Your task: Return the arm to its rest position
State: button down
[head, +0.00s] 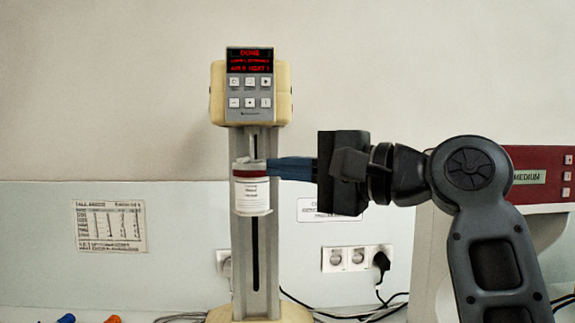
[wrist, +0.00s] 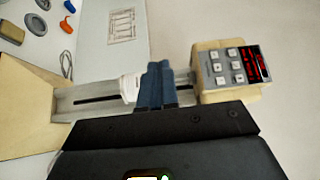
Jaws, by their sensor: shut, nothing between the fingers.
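My gripper (head: 273,168) reaches in from the right in the head view, at the height of a white jar (head: 252,193) with a dark red band and a printed label. The jar is on the column of the cream mill (head: 217,95). The mill's display is lit red and its top line reads DONE. In the wrist view the blue fingers (wrist: 157,85) are together with nothing between them. They overlap the edge of the white jar (wrist: 131,88) there; I cannot tell whether they touch it.
A red-fronted device (head: 540,172) with a display stands at the right behind my arm. Wall sockets (head: 345,258) with a plug and cables lie low behind. Orange (head: 113,319) and blue (head: 67,318) small items lie at the lower left. The space above my arm is clear.

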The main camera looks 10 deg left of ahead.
jog(key=d+f+m+t+h, duration=0.25)
jog(key=d+f, duration=0.25)
jog(key=f, duration=0.6)
jog(key=d+f+m+t+h, duration=0.15)
jog(key=d+f+t, duration=0.25)
jog(key=f, duration=0.8)
jog(key=s+d+f+t+h, duration=0.1)
jog(key=s+d+f+h, duration=0.2)
jog(key=s+d+f, duration=0.3)
jog(key=s+d+f+t+h, duration=0.1)
jog(key=s+d+f+h, duration=0.25)
jog(key=f, duration=0.45)
jog(key=s+d+f+n+h, duration=0.1)
jog(key=s+d+f+h, duration=0.15)
jog(key=s+d, duration=0.45)
jog(key=s+d+f+n+h, duration=0.15)
jog(key=s+f, duration=0.25)
jog(key=s, duration=0.6)
jog(key=s+d+r+n+h, duration=0.1)
jog(key=s+d+r+n, duration=0.1)
jog(key=s, duration=0.6)
jog(key=s+d+r+n+h+b, duration=0.1)
jog(key=s+d+r+n, duration=0.1)
jog(key=s, duration=0.6)
jog(key=shift+s+r+n, duration=0.3)
jog(key=shift+r+n, duration=0.25)
jog(key=shift+n, duration=0.1)
